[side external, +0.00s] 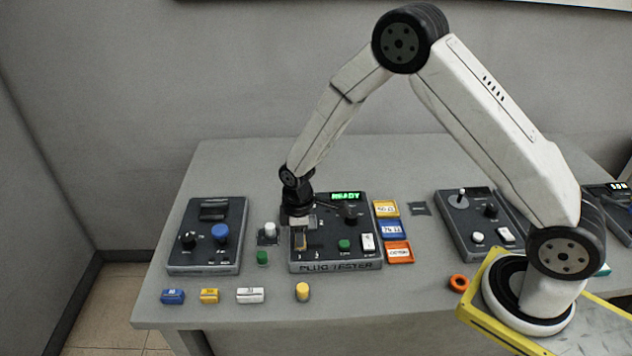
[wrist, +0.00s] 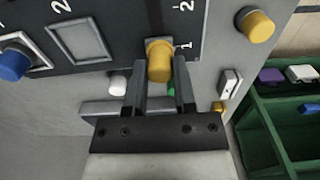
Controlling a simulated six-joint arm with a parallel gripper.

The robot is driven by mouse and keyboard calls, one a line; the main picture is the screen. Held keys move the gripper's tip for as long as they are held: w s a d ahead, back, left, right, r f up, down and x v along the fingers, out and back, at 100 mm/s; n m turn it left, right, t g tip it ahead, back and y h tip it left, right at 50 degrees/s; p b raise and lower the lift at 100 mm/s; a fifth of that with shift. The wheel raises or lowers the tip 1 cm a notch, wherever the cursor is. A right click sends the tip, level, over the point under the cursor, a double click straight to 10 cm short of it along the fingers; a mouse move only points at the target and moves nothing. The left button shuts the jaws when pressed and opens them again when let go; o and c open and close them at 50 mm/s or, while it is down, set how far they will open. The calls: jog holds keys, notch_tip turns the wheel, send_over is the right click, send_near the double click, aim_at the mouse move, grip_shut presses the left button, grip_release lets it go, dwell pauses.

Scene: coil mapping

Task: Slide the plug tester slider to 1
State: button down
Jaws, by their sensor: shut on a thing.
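The plug tester (side external: 335,255) is a dark panel in the middle of the table, with a green READY display. My gripper (side external: 298,228) is over its left side in the side view. In the wrist view, my gripper (wrist: 160,75) has one finger on each side of the yellow slider knob (wrist: 160,58) and is shut on it. The knob is beside the printed 1 (wrist: 184,46), at the lower end of its dark slot. A printed 2 is further up along the slot. In the side view my gripper partly hides the slider.
White (side external: 270,230) and green (side external: 262,257) pieces stand left of the tester; a yellow cylinder (side external: 302,292) stands in front. Coloured trays (side external: 392,230) lie to its right. Control boxes stand at left (side external: 205,262) and right (side external: 470,250). A green crate (wrist: 262,130) shows in the wrist view.

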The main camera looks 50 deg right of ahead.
jog(key=shift+w, duration=0.1)
dwell(0.7)
jog(key=c, duration=0.5)
grip_release()
jog(key=shift+r, duration=0.1)
jog(key=shift+r, duration=3.45)
